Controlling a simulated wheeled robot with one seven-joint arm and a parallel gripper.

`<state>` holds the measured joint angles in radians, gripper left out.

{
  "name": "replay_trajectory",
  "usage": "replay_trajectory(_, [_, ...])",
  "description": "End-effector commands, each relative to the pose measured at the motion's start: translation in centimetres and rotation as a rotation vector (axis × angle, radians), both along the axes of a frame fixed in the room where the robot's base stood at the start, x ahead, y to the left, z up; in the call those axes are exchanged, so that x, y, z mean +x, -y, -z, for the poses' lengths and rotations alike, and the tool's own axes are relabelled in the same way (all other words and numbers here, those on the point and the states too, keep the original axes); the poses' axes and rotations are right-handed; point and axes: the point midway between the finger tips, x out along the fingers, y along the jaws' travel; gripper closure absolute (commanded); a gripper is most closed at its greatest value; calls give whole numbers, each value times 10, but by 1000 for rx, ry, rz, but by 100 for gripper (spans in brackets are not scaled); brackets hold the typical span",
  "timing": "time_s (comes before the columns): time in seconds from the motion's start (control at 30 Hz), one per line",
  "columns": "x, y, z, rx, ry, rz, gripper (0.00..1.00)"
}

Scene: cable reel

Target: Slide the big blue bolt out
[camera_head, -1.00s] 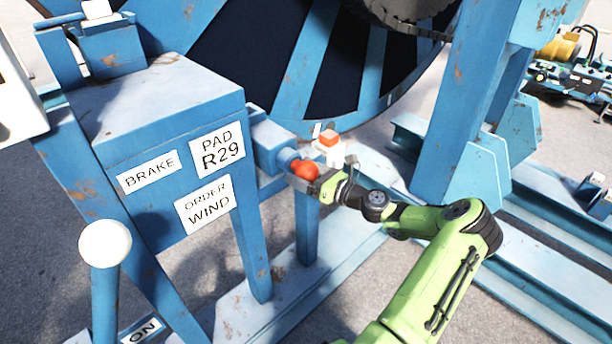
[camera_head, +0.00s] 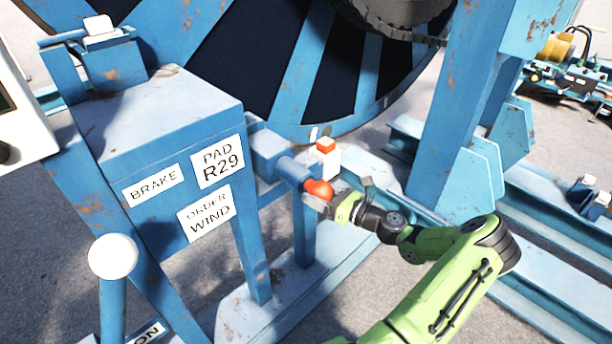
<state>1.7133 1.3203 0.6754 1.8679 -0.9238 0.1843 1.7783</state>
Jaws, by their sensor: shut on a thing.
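The big blue bolt (camera_head: 294,171) sticks out to the right of a blue housing (camera_head: 265,148) on the stand's side, with a length of its shaft showing. An orange-red ball knob (camera_head: 319,189) is at its outer end. My gripper (camera_head: 322,199) is shut on the knob end of the bolt, at the end of my green arm. The jaws partly hide the knob's lower side. The part of the bolt inside the housing is hidden.
A white block with an orange top (camera_head: 326,146) stands just behind the bolt. A blue cabinet (camera_head: 160,110) with labels is at left, and a white-knobbed lever (camera_head: 112,256) in front. A blue upright (camera_head: 450,110) stands at right.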

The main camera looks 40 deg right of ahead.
Motion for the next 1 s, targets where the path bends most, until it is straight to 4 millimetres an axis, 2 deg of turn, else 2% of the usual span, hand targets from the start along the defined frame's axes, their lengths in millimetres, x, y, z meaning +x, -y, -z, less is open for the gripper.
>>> replay_trajectory(0.03, [-14,1,-5,7,-9,5,81])
replay_trajectory(0.1, [-28,2,-3,5,-8,5,81])
replay_trajectory(0.2, [-42,1,-2,5,-6,3,81])
replay_trajectory(0.57, [-49,1,2,3,-6,1,82])
replay_trajectory(0.6, [-49,1,2,3,-6,1,22])
replay_trajectory(0.7, [-48,1,2,3,-5,1,7])
replay_trajectory(1.0, [-49,2,0,1,-3,2,7])
